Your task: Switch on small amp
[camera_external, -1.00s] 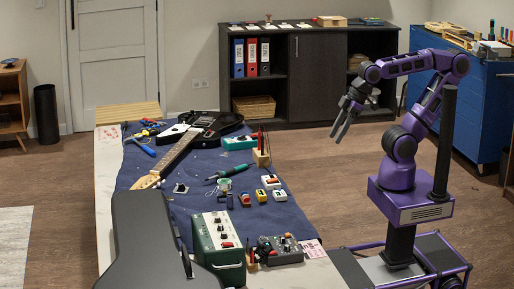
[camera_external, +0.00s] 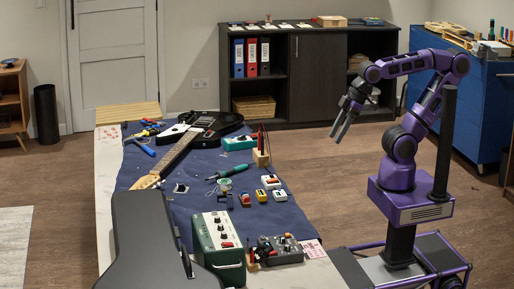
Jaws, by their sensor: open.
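The small amp (camera_external: 219,243) is a green box with a pale control panel on the near end of the workbench. Its panel has dark knobs and a red part, too small to read as on or off. My gripper (camera_external: 336,131) is open and empty. It hangs in the air over the floor, to the right of the bench and well above and behind the amp, with its fingers pointing down. Nothing touches the amp's panel.
A dark guitar case (camera_external: 146,240) stands left of the amp, and a grey multi-knob device (camera_external: 280,249) sits right of it. A guitar (camera_external: 182,148), small coloured pedals (camera_external: 271,182) and a tool holder (camera_external: 261,152) lie farther back on the blue cloth. Air above the amp is clear.

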